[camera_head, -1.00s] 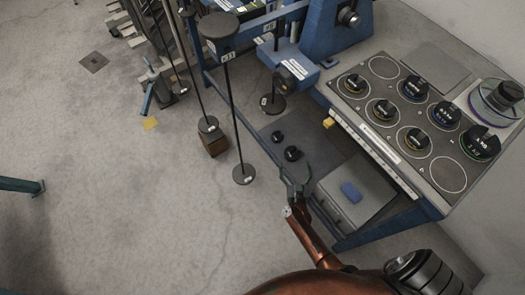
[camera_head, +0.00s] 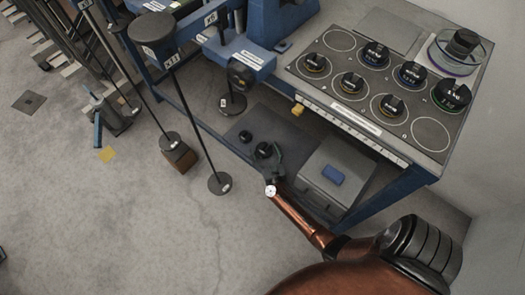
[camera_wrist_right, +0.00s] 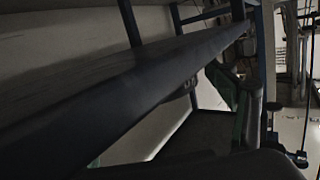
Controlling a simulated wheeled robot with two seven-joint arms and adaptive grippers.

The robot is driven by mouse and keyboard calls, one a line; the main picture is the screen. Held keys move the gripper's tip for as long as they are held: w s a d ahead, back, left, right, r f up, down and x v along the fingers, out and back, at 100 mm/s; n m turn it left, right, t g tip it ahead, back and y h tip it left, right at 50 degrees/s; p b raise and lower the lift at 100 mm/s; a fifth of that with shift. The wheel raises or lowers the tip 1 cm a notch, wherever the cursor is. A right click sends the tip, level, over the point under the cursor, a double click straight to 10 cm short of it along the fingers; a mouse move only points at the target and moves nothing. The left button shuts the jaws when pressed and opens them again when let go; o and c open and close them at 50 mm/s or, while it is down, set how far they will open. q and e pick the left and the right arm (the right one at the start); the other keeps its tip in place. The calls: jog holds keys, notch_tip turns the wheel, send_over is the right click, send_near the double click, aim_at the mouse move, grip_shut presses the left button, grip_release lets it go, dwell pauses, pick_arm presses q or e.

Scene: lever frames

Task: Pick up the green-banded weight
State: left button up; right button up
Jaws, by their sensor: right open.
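The green-banded weight (camera_head: 453,94) is a black round weight with green marks. It stands at the right end of the ringed panel (camera_head: 431,133) on the blue bench, beside the glass dish. My right gripper (camera_head: 267,160) is open and empty, low in front of the bench, left of the grey box and well apart from the weight. In the right wrist view a dark beam fills much of the picture, and the weight does not show there. My left gripper is not in view.
Other black weights with yellow or blue bands (camera_head: 352,83) stand in rings on the panel. A glass dish (camera_head: 470,66) holds a dark weight. A grey box (camera_head: 340,180) with a blue block sits below the bench top. Rods with round bases (camera_head: 220,183) stand left.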

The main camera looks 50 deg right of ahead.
aim_at(264, 145)
jog(key=shift+c, duration=0.7)
jog(key=c, duration=1.7)
jog(key=shift+d+r, duration=0.1)
jog(key=shift+r, duration=0.05)
jog(key=shift+c, duration=0.6)
notch_tip(264, 145, up, 4)
jog(key=p, duration=0.3)
jog(key=shift+w, duration=0.15)
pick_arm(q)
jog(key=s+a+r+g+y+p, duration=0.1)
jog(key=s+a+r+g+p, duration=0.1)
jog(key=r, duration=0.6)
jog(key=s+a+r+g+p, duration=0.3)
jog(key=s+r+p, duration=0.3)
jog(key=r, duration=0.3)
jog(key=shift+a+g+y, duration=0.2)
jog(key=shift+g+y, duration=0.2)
pick_arm(e)
notch_tip(264, 145, up, 9)
